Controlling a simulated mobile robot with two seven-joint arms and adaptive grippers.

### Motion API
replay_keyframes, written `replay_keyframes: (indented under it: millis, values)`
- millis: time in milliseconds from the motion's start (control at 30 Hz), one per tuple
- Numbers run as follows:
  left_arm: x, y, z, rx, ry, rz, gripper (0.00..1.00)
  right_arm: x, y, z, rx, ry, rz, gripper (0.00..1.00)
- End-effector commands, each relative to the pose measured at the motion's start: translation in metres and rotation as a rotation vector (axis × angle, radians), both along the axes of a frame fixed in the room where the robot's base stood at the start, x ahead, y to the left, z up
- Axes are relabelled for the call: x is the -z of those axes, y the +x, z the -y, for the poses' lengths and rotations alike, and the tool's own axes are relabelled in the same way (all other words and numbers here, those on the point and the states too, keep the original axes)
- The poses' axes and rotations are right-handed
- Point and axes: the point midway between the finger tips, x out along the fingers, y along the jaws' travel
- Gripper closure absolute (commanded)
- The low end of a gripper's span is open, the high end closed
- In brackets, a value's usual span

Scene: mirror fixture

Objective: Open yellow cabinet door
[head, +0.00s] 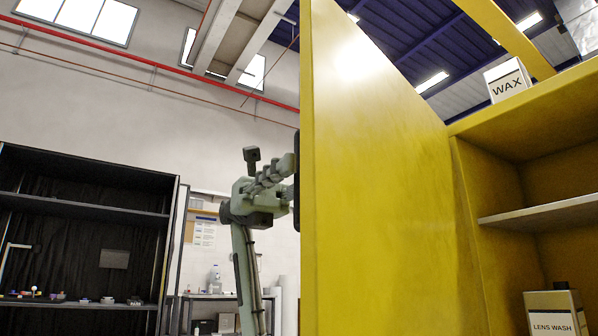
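The yellow cabinet (470,190) fills the right side of the head view. Its yellow door (375,170) stands swung wide open, with its inner face toward me and the cabinet's inside showing to its right. My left gripper (278,172) is on the far side of the door, just left of the door's edge. A dark part (296,180), perhaps the handle, shows at that edge beside the gripper. The door hides the rest, so I cannot tell whether the fingers are open, shut or touching it. My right gripper is out of view.
A box marked WAX (507,82) stands on top of the cabinet. A LENS WASH container (555,312) stands inside, below a grey shelf (545,212). A black shelf unit (85,207) with small items stands at the left. A workbench (215,297) is behind my arm.

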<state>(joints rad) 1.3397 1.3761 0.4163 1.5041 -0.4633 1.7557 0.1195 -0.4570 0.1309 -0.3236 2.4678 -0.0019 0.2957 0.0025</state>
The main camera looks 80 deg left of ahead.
Motion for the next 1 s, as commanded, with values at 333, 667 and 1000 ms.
replay_keyframes:
  millis: [333, 667, 1000]
  values:
    - [-0.001, -0.016, -0.051, -0.005, -0.004, -0.002, 0.7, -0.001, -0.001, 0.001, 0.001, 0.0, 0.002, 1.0]
    - [0.0, -0.021, -0.071, -0.001, -0.001, 0.0, 0.7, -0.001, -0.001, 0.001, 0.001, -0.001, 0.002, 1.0]
    - [-0.003, -0.009, -0.064, 0.05, -0.014, 0.003, 0.91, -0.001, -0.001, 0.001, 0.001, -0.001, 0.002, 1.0]
